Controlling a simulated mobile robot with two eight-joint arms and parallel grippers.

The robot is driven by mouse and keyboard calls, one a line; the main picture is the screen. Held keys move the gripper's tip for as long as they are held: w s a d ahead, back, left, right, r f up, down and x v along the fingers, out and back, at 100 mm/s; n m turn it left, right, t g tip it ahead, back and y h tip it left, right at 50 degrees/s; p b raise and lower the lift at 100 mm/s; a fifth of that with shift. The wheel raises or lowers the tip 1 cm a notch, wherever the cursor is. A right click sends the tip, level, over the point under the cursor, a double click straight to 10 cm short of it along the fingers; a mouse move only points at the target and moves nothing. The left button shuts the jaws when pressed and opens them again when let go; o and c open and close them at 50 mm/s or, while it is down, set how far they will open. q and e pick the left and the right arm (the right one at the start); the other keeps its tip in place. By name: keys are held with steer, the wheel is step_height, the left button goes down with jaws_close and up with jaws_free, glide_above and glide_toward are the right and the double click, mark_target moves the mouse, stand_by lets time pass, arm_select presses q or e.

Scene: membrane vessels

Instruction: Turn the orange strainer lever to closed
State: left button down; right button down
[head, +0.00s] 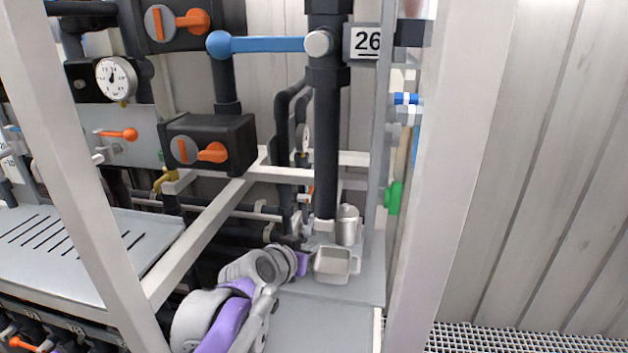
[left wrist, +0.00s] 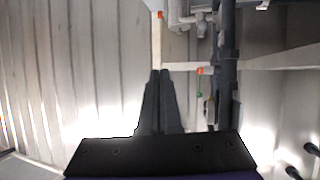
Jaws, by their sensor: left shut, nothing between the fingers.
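My left gripper (left wrist: 160,74) shows in the left wrist view as two dark fingers pressed together, empty. In the head view a small orange spot (head: 311,190) shows low beside the dark upright pipe, partly hidden. My left arm (head: 265,268) reaches in low, left of that pipe's foot; its fingers cannot be made out there. My right gripper is not in view.
Other orange handles sit on the upper black box (head: 193,20), the lower black box (head: 212,152) and the grey panel (head: 120,134). White frame posts (head: 455,150) and a diagonal beam (head: 205,238) flank my arm. A metal canister (head: 347,226) and a light open box (head: 335,262) stand near the pipe.

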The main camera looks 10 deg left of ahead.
arm_select(q)
steer(key=w+a+r+n+t+y, duration=0.1)
steer(key=w+a+r+t+y, duration=0.15)
steer(key=w, duration=0.55)
steer(key=w+a+r+n+t+y, duration=0.1)
steer(key=w+a+r, duration=0.25)
steer(key=w, duration=1.05)
steer(key=w+f, duration=0.1)
steer(key=w, duration=0.3)
steer(key=shift+b, duration=0.4)
step_height(320, 180, down, 2)
steer(key=shift+f, duration=0.85)
steer(key=shift+f, duration=0.1)
steer(key=shift+w+f, duration=0.1)
steer(key=shift+f, duration=0.45)
